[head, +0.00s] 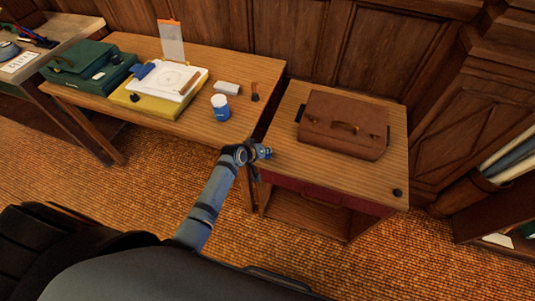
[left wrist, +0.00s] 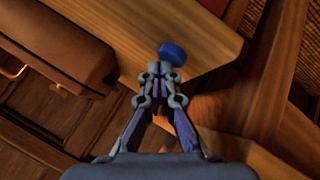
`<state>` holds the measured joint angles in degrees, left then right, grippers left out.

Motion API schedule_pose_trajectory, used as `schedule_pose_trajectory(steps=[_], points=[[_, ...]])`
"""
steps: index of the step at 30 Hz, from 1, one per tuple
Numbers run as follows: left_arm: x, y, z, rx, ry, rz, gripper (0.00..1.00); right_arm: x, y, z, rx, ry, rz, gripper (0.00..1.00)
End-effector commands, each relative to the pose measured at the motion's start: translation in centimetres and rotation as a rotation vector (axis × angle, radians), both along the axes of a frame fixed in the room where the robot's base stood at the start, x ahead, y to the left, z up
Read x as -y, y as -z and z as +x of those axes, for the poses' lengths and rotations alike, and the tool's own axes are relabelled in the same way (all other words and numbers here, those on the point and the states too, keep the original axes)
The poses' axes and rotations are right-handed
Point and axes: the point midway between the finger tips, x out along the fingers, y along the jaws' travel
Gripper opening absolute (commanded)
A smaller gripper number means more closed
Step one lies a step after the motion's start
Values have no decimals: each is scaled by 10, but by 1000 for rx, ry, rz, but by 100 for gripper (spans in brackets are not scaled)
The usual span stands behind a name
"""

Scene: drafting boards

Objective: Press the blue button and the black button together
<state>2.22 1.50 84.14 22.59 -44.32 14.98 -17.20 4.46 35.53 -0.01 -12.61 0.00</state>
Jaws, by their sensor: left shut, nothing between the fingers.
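The blue button (left wrist: 172,53) is a round blue disc near the edge of a wooden table in the left wrist view. In the head view I cannot tell it apart from my blue-grey arm. My left gripper (left wrist: 160,68) is shut and empty, its fingertips close to the blue button in the picture; contact cannot be told. In the head view the left gripper (head: 257,166) is at the left front corner of the right table, mostly hidden by its wrist. The black button (head: 398,192) sits at that table's right front corner, clear of any gripper. My right gripper is not in view.
A brown briefcase (head: 344,140) lies on the right table (head: 290,108). The left table holds a green case (head: 88,68), a yellow board (head: 138,102) and a blue-and-white jar (head: 221,107). Rolled sheets (head: 511,155) stand at far right. The right table's front strip is bare.

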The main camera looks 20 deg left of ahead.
Motion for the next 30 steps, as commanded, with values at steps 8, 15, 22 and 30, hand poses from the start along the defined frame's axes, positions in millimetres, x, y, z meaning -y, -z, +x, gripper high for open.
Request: schedule_pose_trajectory(steps=[8, 15, 22, 30], points=[[0, 4, 0, -2, 1, 0, 0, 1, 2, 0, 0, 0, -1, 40], [0, 8, -1, -3, 0, -1, 0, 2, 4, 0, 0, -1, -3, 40], [0, 9, -1, -4, 1, -1, 0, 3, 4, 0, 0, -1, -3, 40], [0, 9, -1, -5, 1, 0, 0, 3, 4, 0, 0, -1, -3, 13]])
